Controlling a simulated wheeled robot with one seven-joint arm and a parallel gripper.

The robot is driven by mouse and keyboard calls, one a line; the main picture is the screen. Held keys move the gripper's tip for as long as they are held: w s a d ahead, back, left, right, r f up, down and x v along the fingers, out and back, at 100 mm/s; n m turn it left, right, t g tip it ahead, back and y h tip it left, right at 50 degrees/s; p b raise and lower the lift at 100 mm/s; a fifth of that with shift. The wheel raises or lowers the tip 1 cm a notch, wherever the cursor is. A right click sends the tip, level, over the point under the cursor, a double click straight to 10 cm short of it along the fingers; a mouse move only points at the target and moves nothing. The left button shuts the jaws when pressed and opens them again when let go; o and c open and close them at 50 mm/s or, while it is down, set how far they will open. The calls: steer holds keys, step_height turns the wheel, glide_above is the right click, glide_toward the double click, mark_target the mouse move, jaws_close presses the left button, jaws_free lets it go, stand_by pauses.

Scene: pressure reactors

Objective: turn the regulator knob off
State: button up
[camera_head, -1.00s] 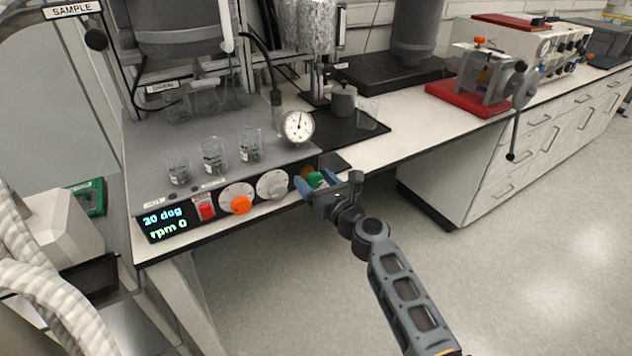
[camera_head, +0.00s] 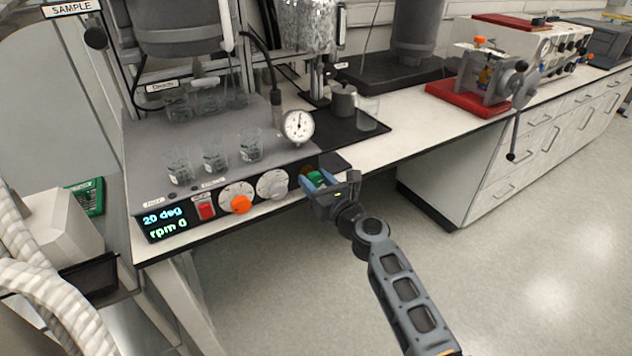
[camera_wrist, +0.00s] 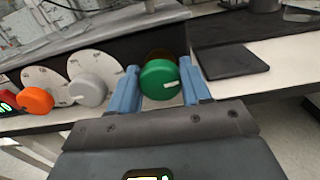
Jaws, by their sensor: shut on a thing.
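The regulator knob is probably the green knob (camera_wrist: 160,80) at the right end of the control panel's front; it also shows in the head view (camera_head: 315,179), partly hidden by my gripper. It is round with a white pointer mark, which points right in the wrist view. My gripper (camera_wrist: 165,88) has its two blue fingers on either side of the green knob, shut on it; it also shows in the head view (camera_head: 318,184). An orange knob (camera_head: 241,204) and a grey knob (camera_head: 272,185) sit on white dials to the left.
A red switch (camera_head: 206,211) and a display reading 20 deg and rpm 0 (camera_head: 163,222) are left on the panel. Glass beakers (camera_head: 215,157) and a pressure gauge (camera_head: 298,126) stand above. A black pad (camera_wrist: 232,62) lies right of the knob. Floor in front is clear.

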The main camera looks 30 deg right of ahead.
steer(key=n+b, duration=0.1)
steer(key=n, duration=0.3)
steer(key=shift+f, duration=0.1)
steer(key=n+b, duration=0.2)
steer(key=n, duration=0.2)
steer(key=shift+a+n, duration=0.1)
steer(key=shift+n, duration=0.2)
steer(key=n+b, duration=0.2)
steer(key=n, duration=0.2)
steer(key=shift+f+n, duration=0.1)
steer(key=shift+n, duration=0.2)
steer(key=n+b, duration=0.3)
steer(key=n, duration=0.1)
steer(key=n+b, duration=0.1)
steer(key=n, duration=0.1)
steer(key=n+b, duration=0.2)
steer(key=n, duration=0.1)
steer(key=shift+a+f, duration=0.1)
steer(key=shift+f, duration=0.1)
steer(key=n+b, duration=0.3)
steer(key=shift+n, duration=0.3)
steer(key=n+b, duration=0.3)
steer(key=n, duration=0.1)
steer(key=shift+f+n, duration=0.15)
steer(key=shift+n, duration=0.15)
steer(key=n+b, duration=0.3)
steer(key=n, duration=0.1)
steer(key=shift+n, duration=0.3)
